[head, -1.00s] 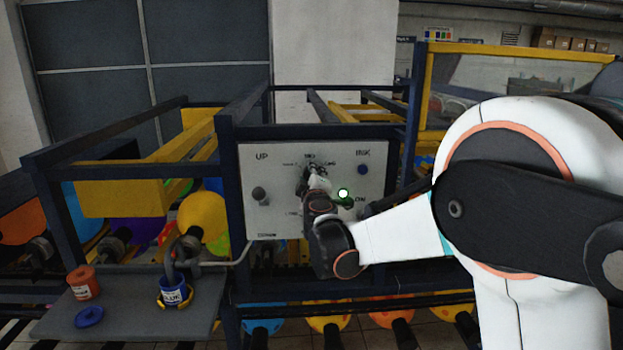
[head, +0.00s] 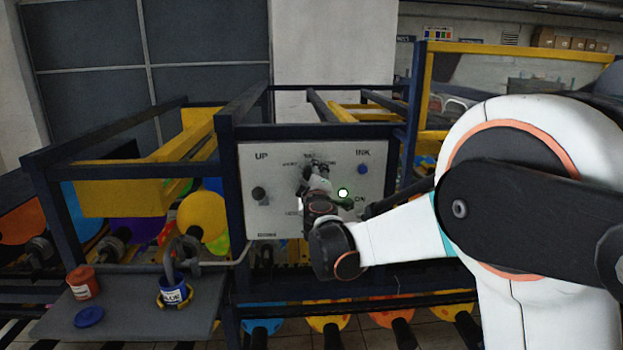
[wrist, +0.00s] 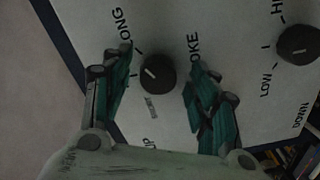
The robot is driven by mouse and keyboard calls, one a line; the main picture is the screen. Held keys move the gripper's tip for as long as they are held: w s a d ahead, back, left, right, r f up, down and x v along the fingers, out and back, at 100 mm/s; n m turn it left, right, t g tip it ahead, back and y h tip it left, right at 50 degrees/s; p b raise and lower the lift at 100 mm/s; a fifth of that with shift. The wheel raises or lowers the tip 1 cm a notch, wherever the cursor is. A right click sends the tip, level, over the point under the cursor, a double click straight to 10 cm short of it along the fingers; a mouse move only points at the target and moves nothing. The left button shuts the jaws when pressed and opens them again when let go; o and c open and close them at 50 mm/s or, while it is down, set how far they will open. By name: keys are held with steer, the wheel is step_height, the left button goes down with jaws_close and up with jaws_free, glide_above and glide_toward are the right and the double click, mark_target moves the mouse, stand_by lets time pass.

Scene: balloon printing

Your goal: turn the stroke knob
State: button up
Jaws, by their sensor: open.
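The stroke knob (wrist: 157,73) is a round black knob with a pale pointer mark, on a white panel with partly readable LONG and STROKE lettering. In the wrist view it sits between the two green-padded fingers of my gripper (wrist: 160,64). The fingers are open, one on each side, with visible gaps to the knob. I cannot tell how deep the fingertips reach. In the head view my gripper (head: 314,172) is at the upper middle of the control panel (head: 280,220) and mostly hides the knob.
Another black knob (wrist: 298,43), by LOW lettering, is to the right in the wrist view. The panel also has a left knob (head: 260,194), a blue button (head: 362,169) and a lit green-white light (head: 343,193). Dark blue frame bars (head: 231,190) border it. A blue ink cup (head: 173,291) stands on a shelf.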

steer(key=s, duration=1.1)
steer(key=shift+s, duration=0.4)
steer(key=s+d+f+m+g+h+b, duration=0.25)
steer(key=s+d+m, duration=0.25)
steer(key=s+d, duration=0.3)
steer(key=s+d+f+m+g+h+b, duration=0.1)
steer(key=s+d+f+m+g+h, duration=0.2)
steer(key=s+d, duration=0.45)
steer(key=s+a+f+m+g+y+b, duration=0.1)
steer(key=s+f+m+g+y, duration=0.1)
steer(key=s+f, duration=0.4)
steer(key=s+f+m+g+y+b, duration=0.2)
steer(key=s+f, duration=0.5)
steer(key=s, duration=0.6)
steer(key=shift+s+a+f+m+g+y, duration=0.3)
steer(key=shift+s+a+g+y, duration=0.1)
steer(key=shift+g+y, duration=0.35)
steer(key=shift+c, duration=0.3)
